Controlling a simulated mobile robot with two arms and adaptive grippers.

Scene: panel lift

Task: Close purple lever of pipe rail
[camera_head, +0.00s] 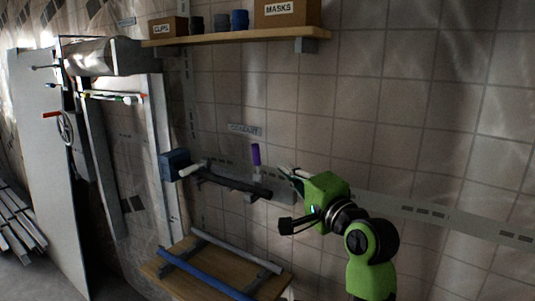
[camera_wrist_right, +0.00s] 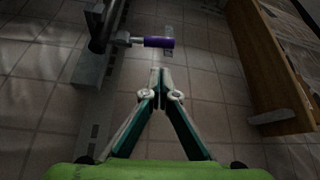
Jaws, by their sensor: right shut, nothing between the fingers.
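The purple lever (camera_head: 256,154) stands upright on the dark pipe rail (camera_head: 232,183) on the tiled wall. In the right wrist view the lever (camera_wrist_right: 159,42) points right from the rail (camera_wrist_right: 101,27), just beyond my fingertips. My right gripper (camera_head: 284,171) is to the right of the lever in the head view, apart from it. In the wrist view my right gripper (camera_wrist_right: 159,72) has its fingertips together with nothing between them. My left gripper is not in view.
A wooden shelf (camera_head: 236,38) with boxes and cups is above; its underside edge is at the right in the wrist view. A wooden table (camera_head: 181,286) with grey and blue pipes is below. A blue box (camera_head: 174,165) sits at the rail's left end.

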